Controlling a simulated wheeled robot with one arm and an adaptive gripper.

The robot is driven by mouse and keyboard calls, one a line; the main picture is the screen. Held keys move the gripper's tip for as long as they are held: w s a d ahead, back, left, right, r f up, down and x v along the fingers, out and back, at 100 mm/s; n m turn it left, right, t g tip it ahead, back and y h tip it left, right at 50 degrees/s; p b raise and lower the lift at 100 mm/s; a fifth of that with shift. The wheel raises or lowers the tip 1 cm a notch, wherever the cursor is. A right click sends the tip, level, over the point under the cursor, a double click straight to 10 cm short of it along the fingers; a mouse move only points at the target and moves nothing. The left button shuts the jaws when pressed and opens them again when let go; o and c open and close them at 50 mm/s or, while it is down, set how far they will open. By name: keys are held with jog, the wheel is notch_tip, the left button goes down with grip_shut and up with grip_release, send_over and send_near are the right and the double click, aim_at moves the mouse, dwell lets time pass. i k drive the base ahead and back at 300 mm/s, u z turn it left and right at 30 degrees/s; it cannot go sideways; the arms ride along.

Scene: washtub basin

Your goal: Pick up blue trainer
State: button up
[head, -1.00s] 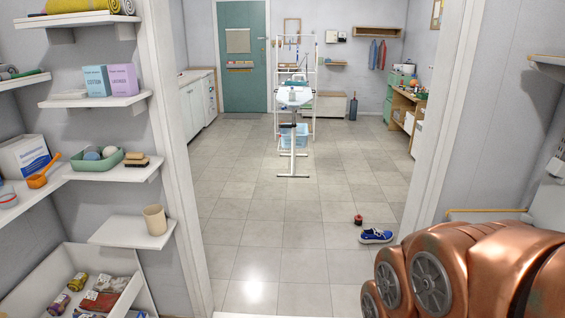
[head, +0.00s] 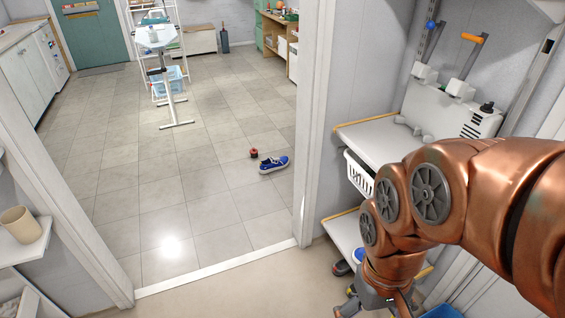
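The blue trainer (head: 274,164) lies on the grey tiled floor beyond the doorway in the head view. It is blue with a white sole and stands apart from other things except a small red and dark object near its left. My copper arm fills the lower right, far from the trainer. Part of my gripper (head: 372,300) shows at the bottom edge, cut off by the frame. I cannot tell whether its fingers are open or shut.
A small red object (head: 253,153) sits beside the trainer. A white threshold (head: 215,270) crosses the doorway, with door frames on both sides. White shelves (head: 385,140) stand right, near my arm. An ironing board (head: 155,38) stands further back. The tiles around the trainer are clear.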

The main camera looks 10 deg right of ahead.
aim_at(271, 164)
jog(key=u, duration=0.5)
jog(key=k, duration=0.6)
jog(key=u, duration=0.45)
jog(key=i, duration=2.7)
jog(key=z, duration=0.3)
jog(key=i, duration=1.7)
jog(key=z, duration=0.2)
jog(key=i, duration=1.7)
jog(key=z, duration=0.5)
jog(key=i, duration=1.75)
jog(key=z, duration=1.3)
jog(key=i, duration=1.25)
jog(key=z, duration=1.1)
